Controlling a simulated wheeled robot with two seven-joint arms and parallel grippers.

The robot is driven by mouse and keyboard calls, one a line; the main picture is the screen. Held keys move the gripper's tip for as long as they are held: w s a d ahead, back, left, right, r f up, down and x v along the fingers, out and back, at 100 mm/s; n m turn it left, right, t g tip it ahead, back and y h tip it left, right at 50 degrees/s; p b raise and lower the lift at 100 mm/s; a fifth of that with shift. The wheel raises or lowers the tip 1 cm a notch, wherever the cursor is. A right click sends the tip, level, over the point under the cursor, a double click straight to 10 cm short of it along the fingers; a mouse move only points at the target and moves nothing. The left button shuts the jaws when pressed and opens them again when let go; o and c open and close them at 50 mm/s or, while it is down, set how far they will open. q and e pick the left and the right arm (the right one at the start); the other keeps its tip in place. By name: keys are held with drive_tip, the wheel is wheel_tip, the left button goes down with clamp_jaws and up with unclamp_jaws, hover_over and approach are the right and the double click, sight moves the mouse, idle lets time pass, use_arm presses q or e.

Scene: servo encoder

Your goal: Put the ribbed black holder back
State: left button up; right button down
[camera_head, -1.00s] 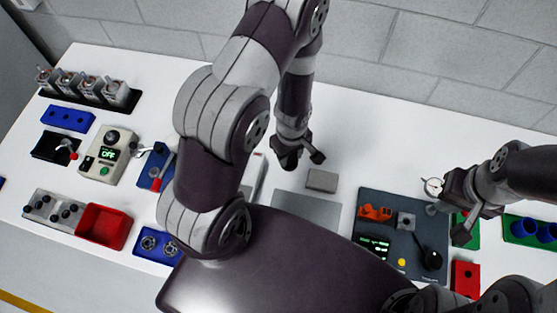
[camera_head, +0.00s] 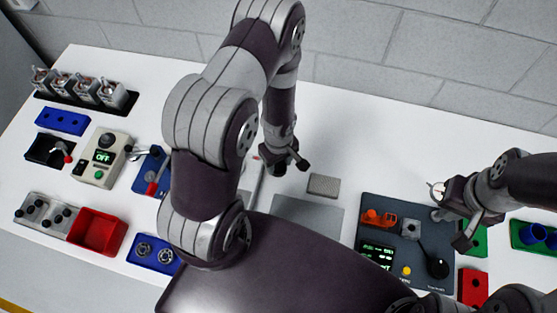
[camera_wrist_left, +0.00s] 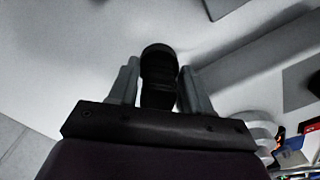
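The ribbed black holder (camera_wrist_left: 158,82) shows in the left wrist view as a dark upright piece with a rounded end and faint ridges. It sits between the two grey fingers of my left gripper (camera_wrist_left: 159,68), which appear closed against its sides. In the head view my left gripper (camera_head: 289,163) is over the white table, behind and left of a small grey block. There I cannot tell the holder from the dark gripper parts. My right gripper (camera_head: 450,228) is at the right, its fingers apart and nothing seen between them, beside the dark control panel (camera_head: 394,270).
The grey block (camera_head: 323,185) and a flat grey plate (camera_head: 305,218) lie mid-table. A white dial (camera_head: 437,188) stands behind my right gripper. A red bin (camera_head: 97,232), blue trays and a meter (camera_head: 103,158) fill the left. The table toward the back wall is clear.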

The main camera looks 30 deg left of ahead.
use_arm(q)
drive_tip(key=shift+w+r, duration=0.1)
drive_tip(key=shift+r, duration=0.15)
wheel_tip(320, 180, up, 21)
drive_tip(key=m+p, duration=0.5)
drive_tip(key=p, duration=0.3)
drive_tip(key=s+d+r+m+t, duration=0.1)
drive_tip(key=s+d+r+m, duration=0.2)
drive_tip(key=s+r+m, duration=0.35)
wheel_tip(320, 180, down, 10)
drive_tip(key=w+b, duration=0.2)
drive_tip(key=b, duration=1)
drive_tip(key=shift+a+r, duration=0.15)
drive_tip(key=shift+a, duration=0.2)
drive_tip(key=shift+w, duration=0.1)
